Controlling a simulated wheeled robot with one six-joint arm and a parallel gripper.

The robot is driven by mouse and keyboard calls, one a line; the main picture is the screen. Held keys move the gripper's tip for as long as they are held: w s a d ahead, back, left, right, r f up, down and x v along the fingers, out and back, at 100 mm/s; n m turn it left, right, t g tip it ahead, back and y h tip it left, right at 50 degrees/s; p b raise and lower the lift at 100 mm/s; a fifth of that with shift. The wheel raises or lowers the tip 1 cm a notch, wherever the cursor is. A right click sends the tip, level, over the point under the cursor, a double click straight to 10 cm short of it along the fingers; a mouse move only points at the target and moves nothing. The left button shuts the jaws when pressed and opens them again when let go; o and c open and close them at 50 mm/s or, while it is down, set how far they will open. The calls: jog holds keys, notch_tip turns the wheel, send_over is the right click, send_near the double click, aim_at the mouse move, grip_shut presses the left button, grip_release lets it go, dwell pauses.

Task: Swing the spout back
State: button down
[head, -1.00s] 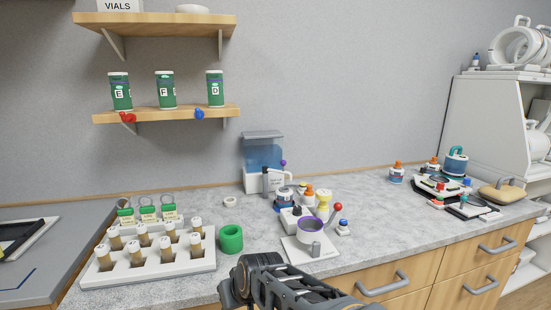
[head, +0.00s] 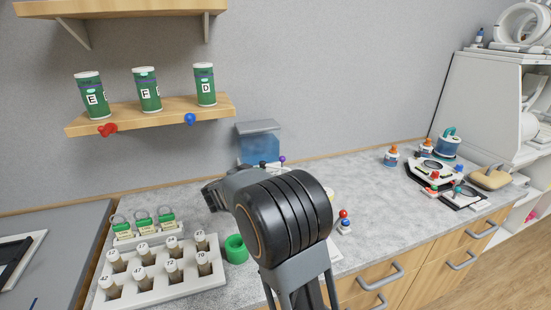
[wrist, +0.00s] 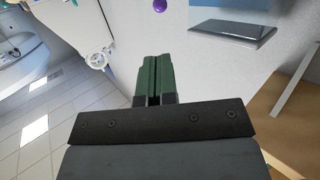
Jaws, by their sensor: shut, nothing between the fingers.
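The water dispenser's blue tank (head: 260,148) and grey lid (head: 257,127) show at the back of the counter in the head view. A purple ball (head: 282,158) shows just right of the tank. The spout itself and the dispenser's lower part are hidden behind my arm. In the wrist view the purple ball (wrist: 159,5) is cut by the top edge, beyond my fingertips, and the dark lid (wrist: 233,33) is at upper right. My gripper (wrist: 154,60) has its green fingers shut and empty, apart from the ball. I cannot make out the fingertips in the head view.
A vial rack (head: 165,281) and a green ring (head: 236,249) stand at front left. A red-topped joystick (head: 344,220) is right of my arm. A shelf with green canisters (head: 147,90) hangs above left.

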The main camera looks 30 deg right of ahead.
aim_at(280, 160)
jog(key=p+x, duration=0.1)
jog(key=x, duration=1.3)
jog(key=shift+p, duration=0.4)
